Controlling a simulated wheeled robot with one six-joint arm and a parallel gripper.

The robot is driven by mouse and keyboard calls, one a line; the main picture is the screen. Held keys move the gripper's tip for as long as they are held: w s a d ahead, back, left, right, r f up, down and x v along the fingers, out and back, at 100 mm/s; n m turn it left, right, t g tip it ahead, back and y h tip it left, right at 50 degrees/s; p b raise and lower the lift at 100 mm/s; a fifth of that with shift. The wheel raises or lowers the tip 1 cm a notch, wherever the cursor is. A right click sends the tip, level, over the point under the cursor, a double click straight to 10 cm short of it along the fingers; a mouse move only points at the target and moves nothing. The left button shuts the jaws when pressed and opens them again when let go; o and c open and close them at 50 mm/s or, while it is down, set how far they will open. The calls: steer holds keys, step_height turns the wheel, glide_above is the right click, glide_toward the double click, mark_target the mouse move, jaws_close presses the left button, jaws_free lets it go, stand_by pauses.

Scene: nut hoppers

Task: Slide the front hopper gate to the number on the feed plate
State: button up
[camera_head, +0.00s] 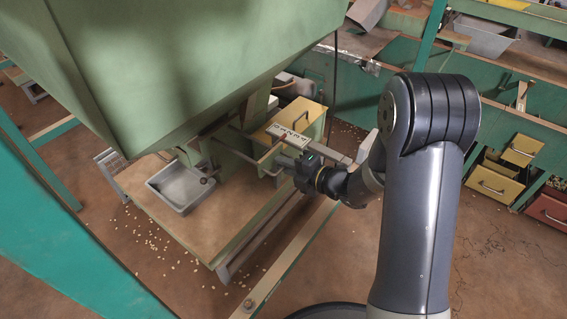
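The green hopper (190,60) fills the upper left and narrows downward over a wooden-topped bench. At its outlet is a metal gate bar with a bent handle (262,156). A pale strip with dark marks (290,138) lies beside it, along the edge of a yellow-topped box. The marks are too small to read, and I cannot tell which surface is the feed plate. My gripper (285,163) is at the right end of the handle, close to it or touching it. Its fingers are small and partly hidden, so I cannot tell whether they are shut on it.
A grey metal tray (182,188) sits on the bench below the hopper. The yellow-topped box (298,117) stands just behind the handle. A teal post (60,230) is at the left. Drawers (492,187) stand at the right. Nuts are scattered on the floor.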

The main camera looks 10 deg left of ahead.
steer(key=shift+o, duration=1.4)
steer(key=p+v, duration=0.3)
steer(key=v, duration=0.7)
steer(key=shift+d+p, duration=0.3)
steer(key=shift+p, duration=0.05)
steer(key=shift+s+r, duration=0.1)
steer(key=shift+s, duration=0.05)
steer(key=b+x, duration=0.3)
steer(key=x, duration=0.7)
steer(key=shift+a+b, duration=0.35)
steer(key=shift+w, duration=0.2)
